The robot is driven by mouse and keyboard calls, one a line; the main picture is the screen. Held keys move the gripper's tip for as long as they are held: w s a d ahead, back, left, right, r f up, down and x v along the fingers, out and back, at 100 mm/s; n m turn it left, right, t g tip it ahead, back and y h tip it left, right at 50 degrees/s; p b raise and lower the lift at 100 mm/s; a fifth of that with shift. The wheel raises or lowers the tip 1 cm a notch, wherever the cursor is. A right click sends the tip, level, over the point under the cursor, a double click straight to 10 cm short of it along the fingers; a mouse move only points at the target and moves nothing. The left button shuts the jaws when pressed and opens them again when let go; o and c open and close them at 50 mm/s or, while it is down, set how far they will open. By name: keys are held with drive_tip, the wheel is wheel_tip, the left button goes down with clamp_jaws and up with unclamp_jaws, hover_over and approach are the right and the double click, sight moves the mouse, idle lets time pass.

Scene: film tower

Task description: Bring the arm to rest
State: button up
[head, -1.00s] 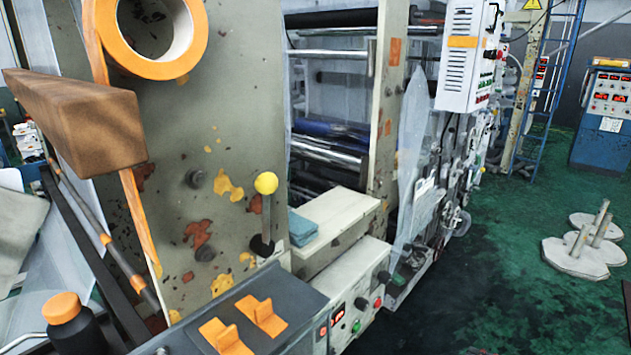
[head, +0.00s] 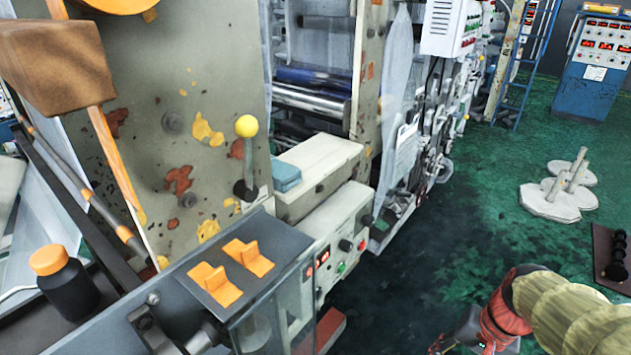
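My arm (head: 570,312) shows at the lower right of the head view, in a tan sleeve with a red cuff. It hangs over the dark green floor, apart from the machine. A dark part beyond the cuff runs to the bottom edge. I cannot make out my gripper or its fingers there, nor whether anything is held.
The machine's grey frame (head: 215,80) fills the left, with a yellow-knobbed lever (head: 246,127), orange switches (head: 230,272) and a control box (head: 345,235). A black bottle (head: 68,285) stands lower left. White discs with posts (head: 558,190) stand on open floor, right.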

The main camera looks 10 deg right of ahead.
drive_tip(key=w+a+r+n+t+h, duration=0.1)
drive_tip(key=a+r+n+t, duration=0.3)
drive_tip(key=a+r+n, duration=0.4)
drive_tip(key=a+r+h, duration=0.1)
drive_tip(key=a+r, duration=0.3)
drive_tip(key=r, duration=0.1)
drive_tip(key=shift+w+t, duration=0.15)
drive_tip(key=shift+t, duration=0.25)
idle(1.0)
